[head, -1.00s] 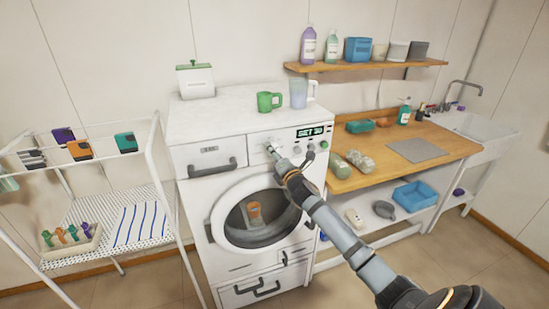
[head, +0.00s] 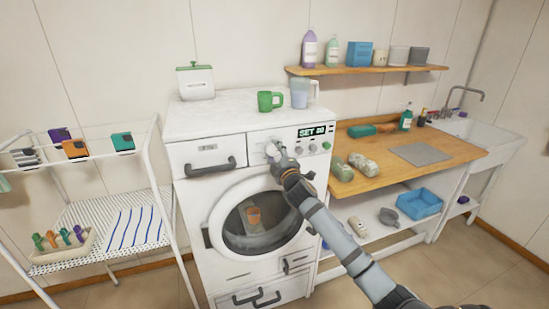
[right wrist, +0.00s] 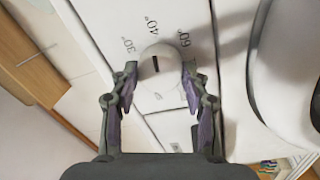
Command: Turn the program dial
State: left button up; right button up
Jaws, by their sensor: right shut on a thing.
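The program dial (right wrist: 158,60) is a round white knob with a dark pointer line on the washing machine (head: 183,240). In the right wrist view it sits between the fingertips of my right gripper (right wrist: 159,76), which is shut on it. The pointer line points up the picture, roughly toward the 40° mark; 30° and 60° stand to either side. In the head view my right gripper (head: 274,155) reaches the front panel and partly covers the dial. The display (head: 311,131) reads SET and a number too small to read surely. My left gripper is not in view.
A green mug (head: 270,101) and a clear pitcher (head: 301,94) stand on the machine's top. The round door (head: 219,238) is below the panel, with smaller knobs (head: 313,148) right of the dial. A white rack (head: 165,205) stands left, a wooden counter (head: 370,177) right.

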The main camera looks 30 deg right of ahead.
jog(key=m+b, duration=0.2)
jog(key=m, duration=0.4)
jog(key=shift+f+h, duration=0.15)
jog(key=shift+h, duration=0.15)
jog(key=shift+m+g+b, duration=0.3)
jog(key=shift+m+b, duration=0.65)
jog(key=shift+m, duration=1.25)
jog(key=o, duration=1.2)
jog(key=shift+c, duration=0.2)
jog(key=shift+r, duration=0.2)
